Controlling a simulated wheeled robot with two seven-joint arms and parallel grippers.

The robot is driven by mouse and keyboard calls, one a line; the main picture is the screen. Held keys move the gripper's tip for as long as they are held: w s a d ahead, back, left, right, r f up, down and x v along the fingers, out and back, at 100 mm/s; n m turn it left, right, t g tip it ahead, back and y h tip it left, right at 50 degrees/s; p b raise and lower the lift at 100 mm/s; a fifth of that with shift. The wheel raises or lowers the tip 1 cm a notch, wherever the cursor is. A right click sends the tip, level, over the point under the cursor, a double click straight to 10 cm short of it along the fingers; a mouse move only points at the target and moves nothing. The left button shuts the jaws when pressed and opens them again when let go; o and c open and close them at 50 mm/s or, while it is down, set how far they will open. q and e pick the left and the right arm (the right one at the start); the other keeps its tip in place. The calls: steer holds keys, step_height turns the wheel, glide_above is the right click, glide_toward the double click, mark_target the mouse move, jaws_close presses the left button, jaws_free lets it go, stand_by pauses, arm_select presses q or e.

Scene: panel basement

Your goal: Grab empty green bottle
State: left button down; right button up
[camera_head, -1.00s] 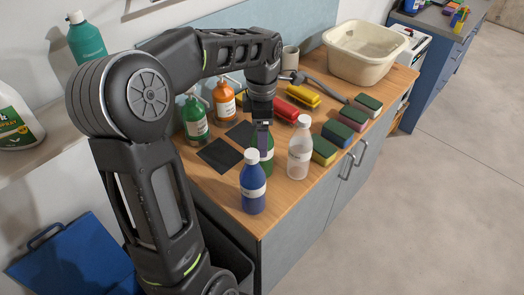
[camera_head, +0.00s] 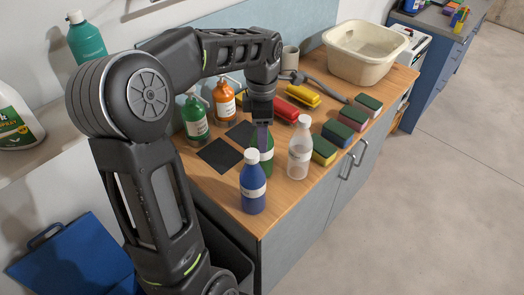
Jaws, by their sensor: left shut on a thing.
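A green bottle (camera_head: 267,164) with a pale label stands on the wooden counter, between a blue bottle (camera_head: 253,188) in front and a clear, white-capped bottle (camera_head: 300,148) to its right. My left gripper (camera_head: 262,136) reaches down from above and is shut on the green bottle's top. The gripper hides the bottle's neck and cap, and the blue bottle covers part of its lower body. I cannot tell whether the green bottle is empty. My right gripper is not in view.
Green (camera_head: 194,118) and orange (camera_head: 224,101) pump bottles stand behind on the left, near black cloths (camera_head: 220,156). The floor at right is clear.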

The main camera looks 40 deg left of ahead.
arm_select(q)
step_height(320, 180, up, 5)
steer(key=shift+r+b, duration=0.15)
steer(key=shift+b, duration=0.4)
step_height(320, 180, up, 4)
steer(key=shift+f+p, duration=0.1)
steer(key=shift+p, duration=1.15)
steer(key=shift+r+p, duration=0.55)
steer(key=shift+f, duration=0.1)
